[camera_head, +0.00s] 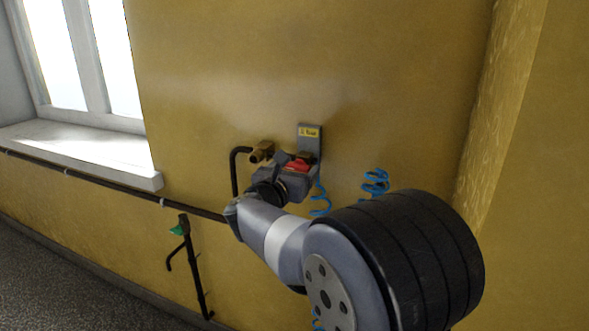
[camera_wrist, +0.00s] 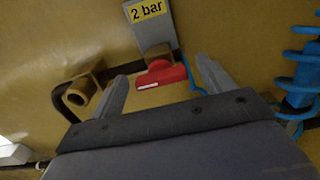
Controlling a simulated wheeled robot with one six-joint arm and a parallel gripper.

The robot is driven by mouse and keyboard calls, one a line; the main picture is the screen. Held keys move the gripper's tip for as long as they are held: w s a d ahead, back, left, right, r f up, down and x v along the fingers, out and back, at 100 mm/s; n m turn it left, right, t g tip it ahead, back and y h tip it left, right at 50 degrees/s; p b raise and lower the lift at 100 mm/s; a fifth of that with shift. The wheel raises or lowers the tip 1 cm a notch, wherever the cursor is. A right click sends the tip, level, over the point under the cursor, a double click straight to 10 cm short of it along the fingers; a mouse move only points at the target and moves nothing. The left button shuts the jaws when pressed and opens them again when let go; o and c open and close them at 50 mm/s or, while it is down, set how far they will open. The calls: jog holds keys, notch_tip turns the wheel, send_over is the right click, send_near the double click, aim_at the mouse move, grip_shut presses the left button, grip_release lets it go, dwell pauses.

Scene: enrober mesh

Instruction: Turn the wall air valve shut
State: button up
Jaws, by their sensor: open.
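The wall air valve has a red handle (camera_wrist: 162,76) below a grey plate (camera_wrist: 148,30) with a yellow "2 bar" label. In the head view the red handle (camera_head: 298,165) shows just past my gripper, under the grey plate (camera_head: 311,135). My gripper (camera_wrist: 168,84) is open, with one finger on each side of the red handle. The handle appears between the fingertips, with gaps visible on both sides. I cannot tell how deep it sits between them. In the head view my gripper (camera_head: 285,175) is partly hidden by my wrist.
A brass fitting (camera_head: 261,151) on a dark pipe is just left of the valve. Blue coiled hose (camera_head: 375,182) hangs to the right. A green-handled pipe valve (camera_head: 181,226) is lower left. A window sill (camera_head: 80,150) juts out at left.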

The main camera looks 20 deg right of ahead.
jog(key=shift+c, duration=0.5)
jog(key=c, duration=0.9)
jog(key=shift+n, duration=0.3)
jog(key=n, duration=0.3)
jog(key=shift+a+n, duration=0.1)
jog(key=shift+n, duration=0.2)
jog(key=n+p, duration=0.1)
jog(key=n, duration=0.3)
jog(key=shift+w, duration=0.1)
jog(key=n+p, duration=0.2)
jog(key=n, duration=0.3)
jog(key=shift+a, duration=0.1)
jog(key=n+p, duration=0.1)
jog(key=n, duration=0.1)
jog(key=n+p, duration=0.1)
jog(key=n, duration=0.1)
jog(key=shift+f+n, duration=0.2)
jog(key=shift+n, duration=0.1)
